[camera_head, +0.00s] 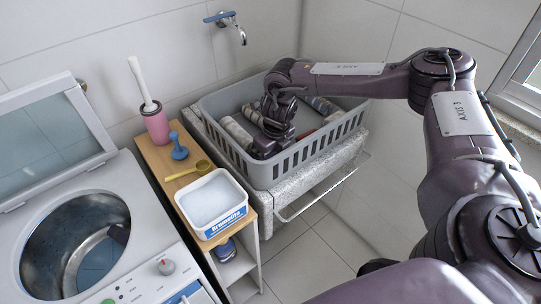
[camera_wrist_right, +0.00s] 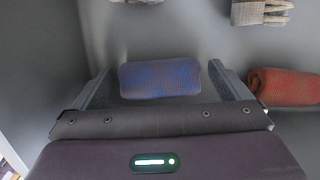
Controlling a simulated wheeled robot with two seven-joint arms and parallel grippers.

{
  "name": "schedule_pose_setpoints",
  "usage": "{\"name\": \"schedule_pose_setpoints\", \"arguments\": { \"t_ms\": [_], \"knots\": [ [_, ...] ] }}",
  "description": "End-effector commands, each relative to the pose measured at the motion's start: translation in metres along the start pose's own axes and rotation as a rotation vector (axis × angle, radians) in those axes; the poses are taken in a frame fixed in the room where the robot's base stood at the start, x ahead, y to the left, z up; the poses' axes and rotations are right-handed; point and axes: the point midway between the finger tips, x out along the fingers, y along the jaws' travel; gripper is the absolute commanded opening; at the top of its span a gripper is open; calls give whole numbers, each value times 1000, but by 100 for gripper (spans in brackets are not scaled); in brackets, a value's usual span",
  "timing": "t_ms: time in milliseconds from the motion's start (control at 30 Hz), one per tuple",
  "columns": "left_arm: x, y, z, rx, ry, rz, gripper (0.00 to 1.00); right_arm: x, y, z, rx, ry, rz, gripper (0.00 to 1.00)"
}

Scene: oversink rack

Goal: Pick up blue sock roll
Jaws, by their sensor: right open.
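The blue sock roll (camera_wrist_right: 160,78) lies on the grey basket floor in the right wrist view, with faint reddish tints. My right gripper (camera_wrist_right: 160,85) is open, with one finger to each side of the roll and visible gaps at both ends. In the head view my right gripper (camera_head: 272,143) reaches down into the grey basket (camera_head: 277,169). It hides the blue roll there. My left gripper is not in view.
A red roll (camera_wrist_right: 284,86) lies just right of my right finger. A pale roll (camera_head: 236,131) and other rolls (camera_head: 322,105) lie in the basket, close to its walls. A wooden shelf with a white tub (camera_head: 212,203) stands left of the basket.

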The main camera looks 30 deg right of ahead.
Motion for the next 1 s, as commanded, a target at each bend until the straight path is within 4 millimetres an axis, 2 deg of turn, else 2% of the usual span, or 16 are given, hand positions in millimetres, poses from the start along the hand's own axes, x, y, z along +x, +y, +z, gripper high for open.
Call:
{"name": "schedule_pose_setpoints", "arguments": {
  "t_ms": [300, 667, 1000],
  "knots": [
    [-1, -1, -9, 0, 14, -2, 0, 6, 0, 0, 0, -1, 0, 95],
    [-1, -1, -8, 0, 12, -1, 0, 6, 0, 0, 0, -1, 0, 49],
    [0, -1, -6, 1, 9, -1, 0, 2, 0, 1, 0, -3, 1, 49]
  ]
}}
